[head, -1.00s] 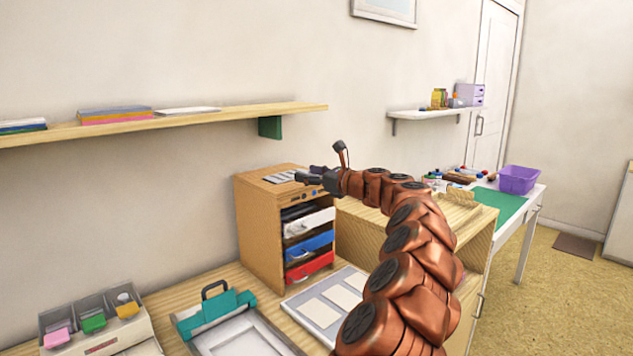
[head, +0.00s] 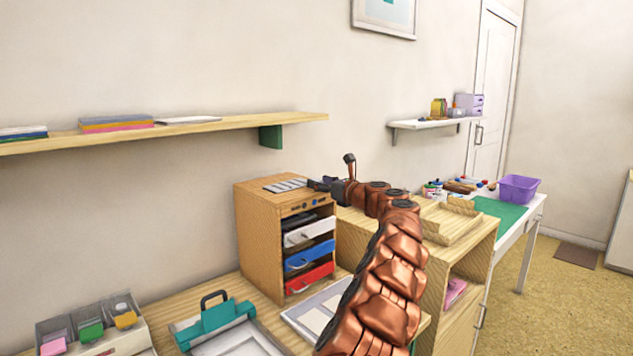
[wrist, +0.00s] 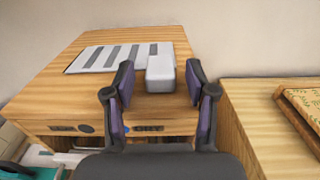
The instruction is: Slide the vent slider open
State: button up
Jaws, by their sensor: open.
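The vent (head: 285,185) is a pale slatted plate on top of the wooden drawer cabinet (head: 258,235). In the wrist view the vent plate (wrist: 108,57) shows dark slots, with a raised light grey slider block (wrist: 160,70) at its right end. My gripper (wrist: 159,88) is open, with one finger on each side of the block's near part. Gaps show between the fingers and the block, and whether either finger touches it I cannot tell. In the head view my gripper (head: 324,184) is at the right edge of the cabinet top, and the block is not clear.
White, blue and red drawers (head: 309,256) fill the cabinet front. A lower wooden unit (head: 465,245) with ledges on top stands to the right. A wall shelf (head: 200,127) hangs above left.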

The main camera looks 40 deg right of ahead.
jog(key=shift+w+r, duration=0.1)
jog(key=shift+w, duration=0.9)
jog(key=shift+c, duration=0.2)
grip_shut()
